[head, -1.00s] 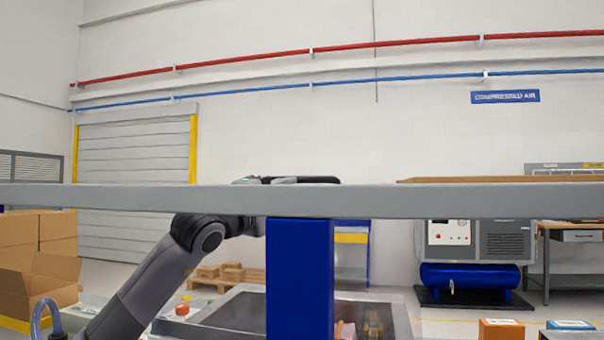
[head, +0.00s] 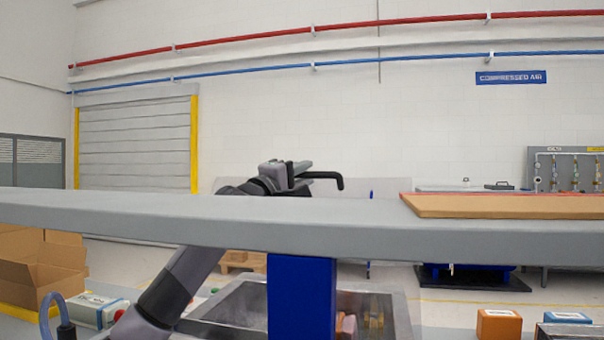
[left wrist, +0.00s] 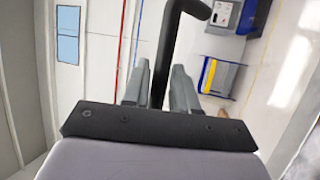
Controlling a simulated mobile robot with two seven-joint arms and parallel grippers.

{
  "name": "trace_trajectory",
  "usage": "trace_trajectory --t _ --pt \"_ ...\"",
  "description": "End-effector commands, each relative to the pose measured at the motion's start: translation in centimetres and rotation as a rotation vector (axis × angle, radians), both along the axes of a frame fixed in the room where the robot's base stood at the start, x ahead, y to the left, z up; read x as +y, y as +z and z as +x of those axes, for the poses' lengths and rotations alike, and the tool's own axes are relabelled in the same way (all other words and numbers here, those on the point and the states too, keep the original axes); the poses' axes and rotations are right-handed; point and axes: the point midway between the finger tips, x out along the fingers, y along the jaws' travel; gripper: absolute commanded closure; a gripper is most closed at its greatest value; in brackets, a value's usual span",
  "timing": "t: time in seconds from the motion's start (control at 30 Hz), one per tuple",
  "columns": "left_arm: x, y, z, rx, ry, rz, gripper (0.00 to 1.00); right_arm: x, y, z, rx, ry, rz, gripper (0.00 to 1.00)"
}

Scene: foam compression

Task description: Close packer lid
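My left gripper (head: 290,172) shows above the far edge of a long grey slab (head: 200,220), its arm coming up from the lower left behind the slab. A black bent handle (head: 328,176) runs to the right from its fingers and turns down at the end. In the left wrist view, the two grey fingers lie close on either side of the black handle (left wrist: 166,45), and the gripper looks shut on it. A pale panel (head: 380,186) shows faintly behind the gripper; I cannot tell whether it is the packer lid. My right gripper is not in view.
A metal basin (head: 400,325) with orange-brown pieces stands behind a blue post (head: 301,300) under the slab. A tan board (head: 500,206) lies on the slab at right. An open carton (head: 40,265) is at left. Small orange (head: 499,325) and blue-topped boxes sit at lower right.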

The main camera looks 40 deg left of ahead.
Motion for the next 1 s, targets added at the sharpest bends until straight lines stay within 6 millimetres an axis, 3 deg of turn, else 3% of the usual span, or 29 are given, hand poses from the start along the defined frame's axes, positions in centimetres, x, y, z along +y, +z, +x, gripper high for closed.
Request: trace_trajectory --t 0.1,0.17,0.2,0.47,0.67,0.77,1.0 --pt "0.0 0.0 0.0 0.0 0.0 0.0 0.76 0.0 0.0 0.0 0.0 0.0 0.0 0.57" --pt "0.0 0.0 0.0 0.0 -0.001 -0.001 0.95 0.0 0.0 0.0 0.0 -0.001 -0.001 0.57" --pt "0.0 0.0 0.0 0.0 -0.001 -0.001 1.0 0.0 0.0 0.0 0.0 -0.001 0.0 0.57" --pt "0.1 -0.1 0.3 0.01 0.0 -0.007 1.0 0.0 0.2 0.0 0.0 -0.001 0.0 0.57" --pt "1.1 -1.1 1.9 0.069 0.0 -0.04 1.0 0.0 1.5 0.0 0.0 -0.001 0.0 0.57" --pt "1.9 -2.3 3.4 0.124 0.001 -0.07 1.0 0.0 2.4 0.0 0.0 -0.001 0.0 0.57" --pt "4.2 -7.6 7.6 0.121 0.003 -0.068 1.0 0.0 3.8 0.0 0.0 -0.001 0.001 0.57"
